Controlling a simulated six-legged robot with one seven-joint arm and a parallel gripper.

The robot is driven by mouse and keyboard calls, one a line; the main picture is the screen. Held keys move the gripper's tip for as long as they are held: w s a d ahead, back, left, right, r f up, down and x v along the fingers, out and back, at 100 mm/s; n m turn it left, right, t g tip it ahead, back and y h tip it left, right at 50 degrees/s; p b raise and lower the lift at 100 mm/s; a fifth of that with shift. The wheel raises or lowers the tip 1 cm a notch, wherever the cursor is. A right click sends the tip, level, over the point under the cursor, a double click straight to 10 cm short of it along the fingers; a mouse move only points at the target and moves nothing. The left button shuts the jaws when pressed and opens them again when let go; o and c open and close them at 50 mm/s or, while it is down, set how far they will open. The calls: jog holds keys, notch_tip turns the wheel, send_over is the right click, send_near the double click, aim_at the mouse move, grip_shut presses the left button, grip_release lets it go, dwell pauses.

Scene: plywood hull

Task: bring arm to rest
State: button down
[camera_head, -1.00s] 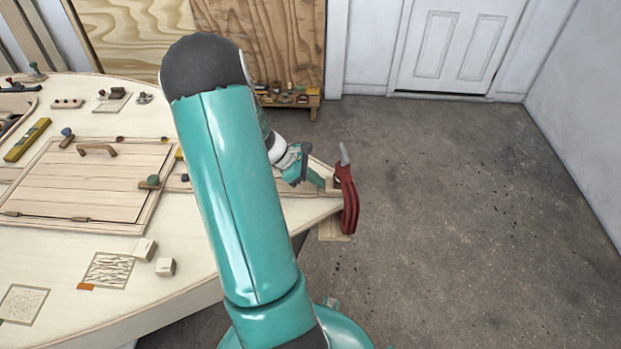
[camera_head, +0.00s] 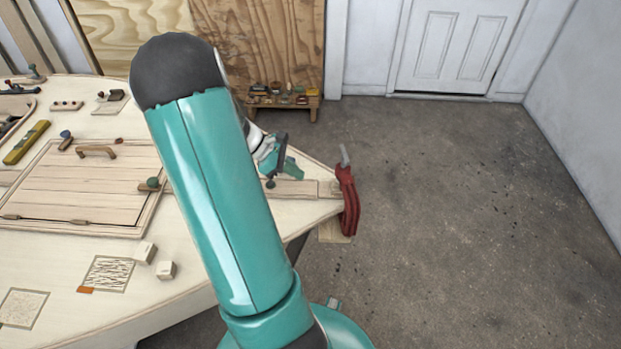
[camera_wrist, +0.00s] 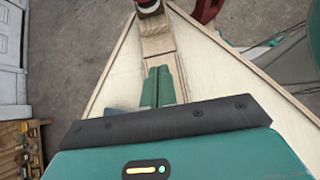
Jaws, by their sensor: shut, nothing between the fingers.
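My gripper (camera_head: 283,172) is over the pointed right end of the plywood hull (camera_head: 222,240), partly hidden behind my own teal arm in the head view. In the wrist view its two teal fingers (camera_wrist: 158,88) are together with nothing between them. Below them lie the pale deck and a wooden strip (camera_wrist: 158,42) running toward the tip. A red clamp (camera_head: 348,198) grips the hull's tip; part of it shows at the top of the wrist view (camera_wrist: 205,8).
A hatch cover (camera_head: 85,180), two small blocks (camera_head: 166,270) and a yellow level (camera_head: 26,142) are on the deck. A low wooden bench (camera_head: 283,102) with small items stands by the back wall. The concrete floor (camera_head: 460,220) at right is clear.

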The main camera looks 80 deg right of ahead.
jog(key=v, duration=0.5)
